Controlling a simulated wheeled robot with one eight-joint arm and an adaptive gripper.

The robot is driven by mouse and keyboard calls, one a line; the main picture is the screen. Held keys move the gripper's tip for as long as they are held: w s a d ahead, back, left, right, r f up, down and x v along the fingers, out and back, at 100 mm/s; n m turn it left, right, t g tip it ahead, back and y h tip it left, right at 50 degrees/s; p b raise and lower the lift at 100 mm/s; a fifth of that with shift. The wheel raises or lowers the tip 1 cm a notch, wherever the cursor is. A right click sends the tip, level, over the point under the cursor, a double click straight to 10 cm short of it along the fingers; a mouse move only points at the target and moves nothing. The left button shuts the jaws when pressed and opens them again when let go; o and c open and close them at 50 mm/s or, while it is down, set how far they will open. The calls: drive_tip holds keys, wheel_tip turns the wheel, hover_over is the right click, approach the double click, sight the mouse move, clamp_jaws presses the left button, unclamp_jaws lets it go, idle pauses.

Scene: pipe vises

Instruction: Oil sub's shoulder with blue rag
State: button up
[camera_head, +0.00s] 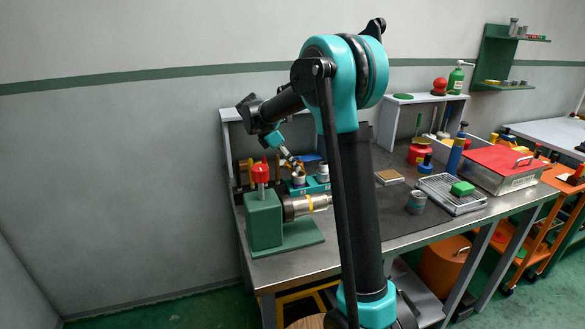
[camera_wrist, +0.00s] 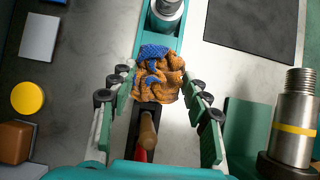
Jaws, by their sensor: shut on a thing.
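My gripper (camera_wrist: 157,88) is closed on a crumpled rag (camera_wrist: 160,78), which is mostly orange-brown with blue patches at its upper left. In the head view my gripper (camera_head: 290,158) is above the back left of the bench, near a teal holder (camera_head: 316,186) with steel cylinders. The steel sub (camera_head: 305,204), with a threaded end and a yellow band, lies sideways in the green vise (camera_head: 264,220). In the wrist view the sub (camera_wrist: 291,135) is at the right, apart from the rag. The rag is too small to make out in the head view.
A wooden-handled tool (camera_wrist: 146,132) lies below the rag in the wrist view. A grey can (camera_head: 416,201), a wire tray (camera_head: 455,196) with a green block, and a red-lidded box (camera_head: 497,168) stand to the right. The dark mat (camera_head: 400,225) has free room.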

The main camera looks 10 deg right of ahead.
drive_tip(key=shift+r, duration=2.65)
